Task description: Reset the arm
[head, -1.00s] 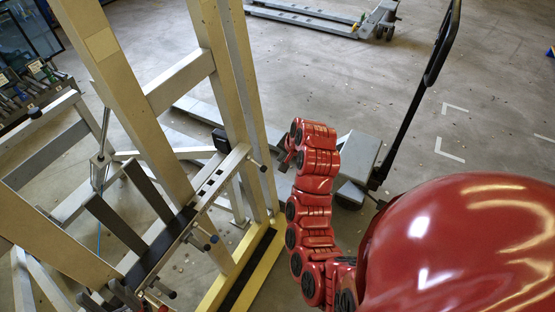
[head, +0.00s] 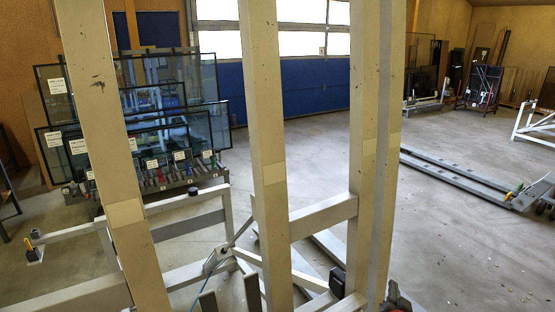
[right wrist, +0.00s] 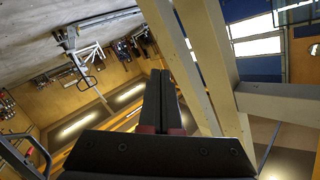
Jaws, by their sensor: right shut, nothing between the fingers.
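My right gripper (head: 394,297) barely shows at the bottom edge of the head view, just right of the beige tilting frame (head: 265,150). In the right wrist view its two dark fingers (right wrist: 161,76) stand side by side, shut and empty. The frame's beams (right wrist: 208,70) rise beside the fingers in that view; I cannot tell the exact gap. Most of my right arm is below the head view. My left gripper is in neither view.
Framed glass panes (head: 165,85) lean on a rack at the back left. A blue and white gate (head: 290,85) closes the back. A grey pallet truck (head: 470,180) lies on the right. Open concrete floor (head: 440,255) lies between frame and truck.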

